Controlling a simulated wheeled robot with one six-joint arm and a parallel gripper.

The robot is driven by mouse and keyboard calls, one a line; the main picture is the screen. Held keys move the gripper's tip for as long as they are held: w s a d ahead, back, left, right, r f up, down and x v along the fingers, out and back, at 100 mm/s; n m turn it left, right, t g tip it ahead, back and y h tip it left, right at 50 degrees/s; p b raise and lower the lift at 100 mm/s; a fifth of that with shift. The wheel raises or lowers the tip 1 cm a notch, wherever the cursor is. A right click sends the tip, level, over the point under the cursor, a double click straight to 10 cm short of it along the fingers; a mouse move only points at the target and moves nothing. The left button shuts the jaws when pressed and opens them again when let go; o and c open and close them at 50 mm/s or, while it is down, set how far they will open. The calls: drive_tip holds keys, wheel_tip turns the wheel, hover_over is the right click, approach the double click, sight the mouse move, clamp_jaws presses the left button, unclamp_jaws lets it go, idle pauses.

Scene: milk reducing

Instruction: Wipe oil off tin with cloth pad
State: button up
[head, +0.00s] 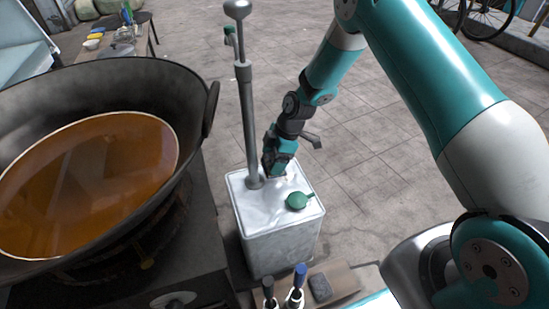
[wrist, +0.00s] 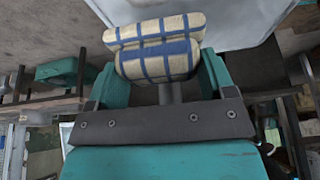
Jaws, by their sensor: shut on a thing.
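The tin (head: 275,247) is a square silver can standing on the ground, with a tall grey pump (head: 249,120) rising from its top and a green cap (head: 297,201) on the top face. My gripper (head: 280,166) is low over the far part of the tin's top, just right of the pump. In the wrist view my gripper (wrist: 160,75) is shut on the cloth pad (wrist: 158,55), which is cream with blue checks. A pale surface, likely the tin, shows behind the pad. I cannot tell whether the pad touches the tin. No oil is distinct on the tin.
A large black wok (head: 205,100) of brown-orange liquid stands close left of the tin. A small board (head: 340,282) with brushes or tools and a dark sponge-like block (head: 320,287) lies in front.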

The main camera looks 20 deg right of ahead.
sight(267, 159)
drive_tip(key=shift+r+p, duration=0.3)
drive_tip(key=shift+r, duration=0.5)
drive_tip(key=shift+r, duration=0.15)
wheel_tip(267, 159, up, 3)
drive_tip(key=p, duration=0.2)
drive_tip(key=shift+p, duration=0.35)
